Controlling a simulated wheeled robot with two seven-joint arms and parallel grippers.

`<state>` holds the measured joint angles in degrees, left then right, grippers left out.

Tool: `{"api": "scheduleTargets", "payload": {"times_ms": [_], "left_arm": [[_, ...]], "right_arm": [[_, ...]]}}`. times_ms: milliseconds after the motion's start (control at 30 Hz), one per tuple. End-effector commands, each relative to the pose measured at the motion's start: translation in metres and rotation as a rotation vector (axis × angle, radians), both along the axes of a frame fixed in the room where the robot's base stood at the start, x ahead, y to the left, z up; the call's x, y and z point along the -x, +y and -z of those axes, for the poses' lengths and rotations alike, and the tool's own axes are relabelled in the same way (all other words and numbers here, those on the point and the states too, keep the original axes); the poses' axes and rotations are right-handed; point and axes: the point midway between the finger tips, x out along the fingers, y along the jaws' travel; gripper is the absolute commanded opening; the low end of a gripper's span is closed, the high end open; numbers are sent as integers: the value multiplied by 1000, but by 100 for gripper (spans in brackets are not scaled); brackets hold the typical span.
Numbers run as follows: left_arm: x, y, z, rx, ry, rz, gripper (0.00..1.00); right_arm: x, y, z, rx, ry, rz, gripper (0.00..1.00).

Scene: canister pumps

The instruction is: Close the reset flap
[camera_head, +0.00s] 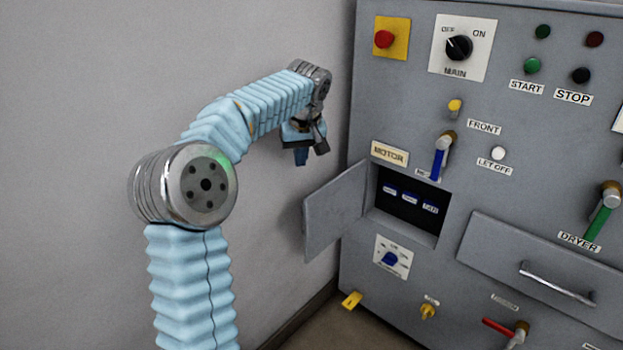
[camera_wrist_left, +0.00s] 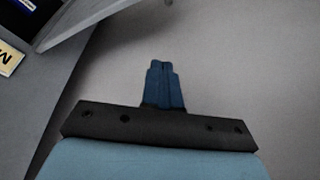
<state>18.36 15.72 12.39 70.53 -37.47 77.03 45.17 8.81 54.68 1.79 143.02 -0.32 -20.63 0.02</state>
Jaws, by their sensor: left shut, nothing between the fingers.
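The reset flap (camera_head: 334,210) is a grey hinged door, standing open to the left of a dark recess (camera_head: 388,218) with several small blue labelled parts inside. My left gripper (camera_head: 301,157) is shut and empty, above and left of the flap, near the wall. It looks apart from the flap. In the left wrist view my shut blue fingers (camera_wrist_left: 162,82) point toward plain grey wall. A grey panel edge (camera_wrist_left: 72,22), perhaps the flap, shows at the top left there. My right gripper is not in view.
The grey control cabinet (camera_head: 400,100) fills the right side. A blue-handled lever (camera_head: 439,158) juts out just above the recess. The wall (camera_head: 150,70) stands close on the left.

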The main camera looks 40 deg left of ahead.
Motion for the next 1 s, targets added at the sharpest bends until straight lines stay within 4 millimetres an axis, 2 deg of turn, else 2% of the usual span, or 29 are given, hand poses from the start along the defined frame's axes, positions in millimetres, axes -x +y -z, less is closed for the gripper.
{"api": "scheduleTargets", "payload": {"times_ms": [167,567,733,1000], "left_arm": [[-4,5,19,1,5,0,0],[-21,27,97,2,4,0,0],[-4,6,98,0,1,2,0],[4,-4,101,0,2,1,0]], "right_arm": [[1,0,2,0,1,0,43],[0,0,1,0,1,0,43],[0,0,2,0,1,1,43],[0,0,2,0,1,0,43]]}}
